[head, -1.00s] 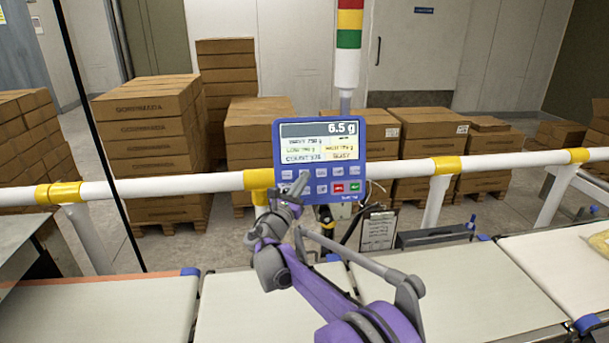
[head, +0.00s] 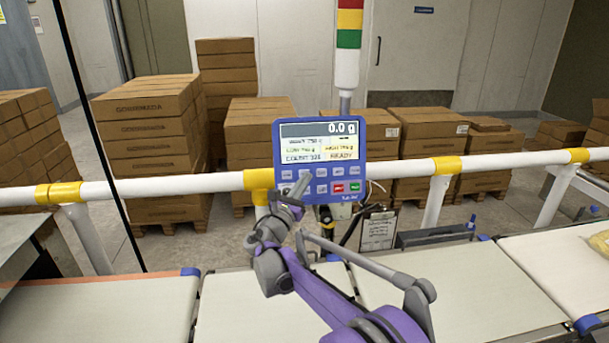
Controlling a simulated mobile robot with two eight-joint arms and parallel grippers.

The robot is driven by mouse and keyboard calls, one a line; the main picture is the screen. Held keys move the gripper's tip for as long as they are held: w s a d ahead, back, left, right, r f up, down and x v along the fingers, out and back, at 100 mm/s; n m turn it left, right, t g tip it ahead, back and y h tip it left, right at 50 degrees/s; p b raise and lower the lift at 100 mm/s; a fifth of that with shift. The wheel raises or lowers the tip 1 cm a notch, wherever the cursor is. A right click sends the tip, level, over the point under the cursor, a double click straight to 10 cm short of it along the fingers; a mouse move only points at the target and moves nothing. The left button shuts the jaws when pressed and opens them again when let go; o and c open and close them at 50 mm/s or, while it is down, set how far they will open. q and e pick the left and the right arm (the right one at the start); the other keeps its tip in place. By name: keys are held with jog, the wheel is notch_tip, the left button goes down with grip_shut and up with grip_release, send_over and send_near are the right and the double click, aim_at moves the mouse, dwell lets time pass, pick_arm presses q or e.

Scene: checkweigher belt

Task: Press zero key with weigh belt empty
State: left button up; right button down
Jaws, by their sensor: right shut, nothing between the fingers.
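The blue control panel (head: 347,199) stands upright behind the belts. Its display (head: 319,129) reads 0.0 g, with READY in the lower right of the screen. Rows of keys lie below the screen, with a red and a green one at the right. My right gripper (head: 303,185) is shut and empty, its tip in front of the lower left keys. It hides some of them, and I cannot tell whether it touches one. The belt sections (head: 240,313) that show are bare in the middle, though my right arm covers part. My left gripper is out of view.
A white rail (head: 400,169) with yellow joints runs behind the belts. A clipboard (head: 378,231) hangs right of the panel. A pale yellow item (head: 600,242) lies on the far right belt. Stacked cartons (head: 155,130) stand behind the rail.

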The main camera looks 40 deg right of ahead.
jog(key=s+a, duration=0.1)
jog(key=s, duration=0.1)
jog(key=s+a+r, duration=0.1)
jog(key=s, duration=0.1)
jog(key=shift+s+a+r, duration=0.1)
jog(key=shift+a+r, duration=0.1)
dwell(0.8)
jog(key=s+a+f+m+g+y+p, duration=0.1)
jog(key=s+a+f+m+g+y, duration=0.1)
jog(key=s+a+f+m+y, duration=0.6)
jog(key=s+a+f+m+g+y+p, duration=0.15)
jog(key=s+a+f+m+y, duration=0.45)
jog(key=s+f+m, duration=0.6)
jog(key=s+a+f+m+y, duration=0.1)
jog(key=s+a+f+y, duration=0.1)
jog(key=s+a, duration=0.2)
jog(key=s+a+f+m+y, duration=0.1)
jog(key=s+a+f+y, duration=0.1)
jog(key=s+a, duration=0.3)
jog(key=a, duration=0.4)
jog(key=shift+m+g+y, duration=0.35)
jog(key=shift+m+y, duration=0.05)
dwell(2.1)
